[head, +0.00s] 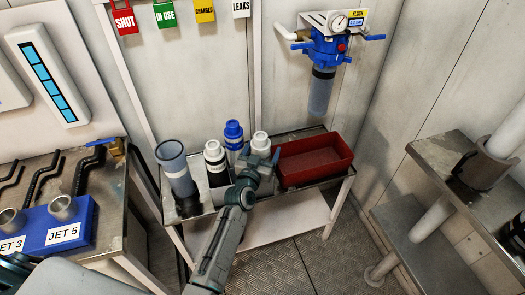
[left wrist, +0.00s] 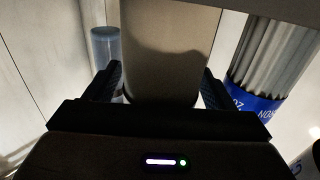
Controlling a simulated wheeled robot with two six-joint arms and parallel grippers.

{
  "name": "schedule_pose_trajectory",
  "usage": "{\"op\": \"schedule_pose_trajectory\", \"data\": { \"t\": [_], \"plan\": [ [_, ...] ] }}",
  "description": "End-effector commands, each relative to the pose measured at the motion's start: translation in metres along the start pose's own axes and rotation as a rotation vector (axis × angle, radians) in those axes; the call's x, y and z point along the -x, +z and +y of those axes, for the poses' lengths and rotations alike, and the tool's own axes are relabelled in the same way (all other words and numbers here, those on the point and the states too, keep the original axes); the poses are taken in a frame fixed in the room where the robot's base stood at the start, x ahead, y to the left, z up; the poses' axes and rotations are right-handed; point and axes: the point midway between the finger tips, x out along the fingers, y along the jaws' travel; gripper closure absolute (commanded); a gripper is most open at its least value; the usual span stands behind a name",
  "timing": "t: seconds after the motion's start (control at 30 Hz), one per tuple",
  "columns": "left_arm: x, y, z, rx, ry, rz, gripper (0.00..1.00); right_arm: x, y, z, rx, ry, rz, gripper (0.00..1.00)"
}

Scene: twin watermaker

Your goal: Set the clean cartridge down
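My left gripper (head: 262,168) is over the middle of the small metal bench, at a smooth white cylinder (head: 260,143), which I take for the clean cartridge. In the left wrist view the cartridge (left wrist: 165,45) looks beige and fills the space between the two fingers (left wrist: 163,82), which meet its sides. Its lower part is hidden in the head view, so I cannot tell whether it touches the bench. A pleated cartridge with a blue band (left wrist: 260,80) stands close beside it in the left wrist view. My right gripper is not in view.
The bench (head: 193,211) also holds a clear grey-blue bowl (head: 174,165), a white-topped container (head: 214,153), a blue-topped one (head: 233,130) and an empty red tray (head: 314,165). A blue filter housing (head: 325,55) hangs on the wall. A jet rack (head: 75,228) stands left.

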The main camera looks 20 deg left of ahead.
Motion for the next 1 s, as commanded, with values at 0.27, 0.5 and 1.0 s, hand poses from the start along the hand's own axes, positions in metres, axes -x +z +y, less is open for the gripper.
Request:
{"op": "schedule_pose_trajectory", "data": {
  "t": [0.27, 0.5, 1.0],
  "plan": [
    [0.000, -0.005, 0.000, 0.000, 0.000, 0.000, 0.23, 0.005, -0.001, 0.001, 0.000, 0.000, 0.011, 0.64],
    [0.046, 0.002, 0.000, 0.001, -0.001, -0.001, 0.23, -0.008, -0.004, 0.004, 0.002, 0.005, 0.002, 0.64],
    [0.115, -0.001, 0.000, 0.001, 0.000, -0.001, 0.23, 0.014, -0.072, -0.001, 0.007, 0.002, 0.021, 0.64]
  ]
}}
